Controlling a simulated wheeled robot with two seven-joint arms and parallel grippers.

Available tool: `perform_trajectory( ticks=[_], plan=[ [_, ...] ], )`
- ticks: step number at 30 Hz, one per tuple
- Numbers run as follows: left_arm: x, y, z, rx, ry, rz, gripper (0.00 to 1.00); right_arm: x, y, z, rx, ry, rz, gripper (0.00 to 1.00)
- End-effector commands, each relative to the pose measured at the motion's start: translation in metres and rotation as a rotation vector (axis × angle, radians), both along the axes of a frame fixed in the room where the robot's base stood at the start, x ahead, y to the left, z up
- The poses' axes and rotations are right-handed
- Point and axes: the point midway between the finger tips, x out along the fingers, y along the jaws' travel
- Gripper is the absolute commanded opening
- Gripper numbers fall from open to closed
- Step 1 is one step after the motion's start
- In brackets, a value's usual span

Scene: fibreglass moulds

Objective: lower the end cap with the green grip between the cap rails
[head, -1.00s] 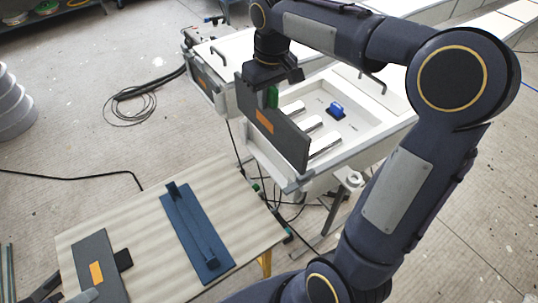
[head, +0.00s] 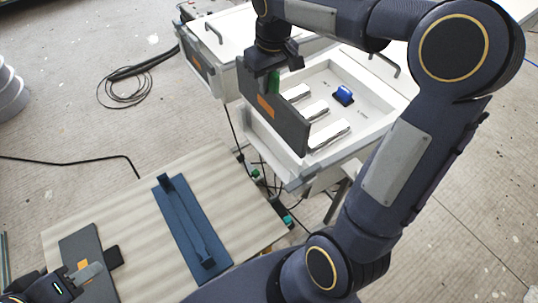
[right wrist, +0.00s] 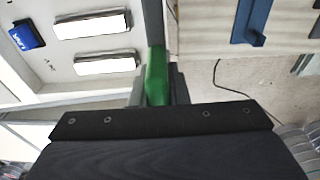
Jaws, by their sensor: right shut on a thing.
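The end cap (head: 290,126) is a dark grey panel with an orange label and a green grip (head: 273,82). My right gripper (head: 272,70) is shut on the green grip and holds the cap upright at the near end of the open white mould (head: 362,142). In the right wrist view the green grip (right wrist: 157,75) sits between the fingers, and the cap is a thin dark strip. The cap hides much of the mould's near end; I cannot make out the cap rails or whether the cap touches them. My left gripper (head: 90,274) is at the bottom left, over another grey panel.
White bars (head: 328,134) and a blue block (head: 344,95) lie inside the mould. A pale table (head: 140,175) in front carries a blue plate with a raised bar (head: 192,228) and a grey panel with an orange label (head: 80,245). Cables hang between table and mould.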

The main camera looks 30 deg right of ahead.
Motion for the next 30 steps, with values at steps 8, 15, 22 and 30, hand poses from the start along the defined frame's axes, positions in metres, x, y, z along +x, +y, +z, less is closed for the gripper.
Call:
perform_trajectory(
  ticks=[8, 15, 22, 30],
  plan=[
    [0.0, 0.0, 0.003, 0.0, 0.0, 0.0, 0.36, -0.001, 0.0, -0.047, 0.0, 0.004, -0.001, 0.0],
    [0.0, 0.0, 0.005, 0.0, 0.0, 0.0, 0.36, -0.001, 0.0, -0.073, 0.0, 0.002, 0.001, 0.0],
    [0.0, 0.0, 0.008, 0.0, 0.0, 0.0, 0.36, 0.0, 0.0, -0.101, 0.0, 0.001, 0.001, 0.0],
    [0.0, 0.0, 0.007, 0.0, 0.0, 0.0, 0.36, 0.0, 0.0, -0.103, 0.0, -0.002, 0.001, 0.0]
  ],
)
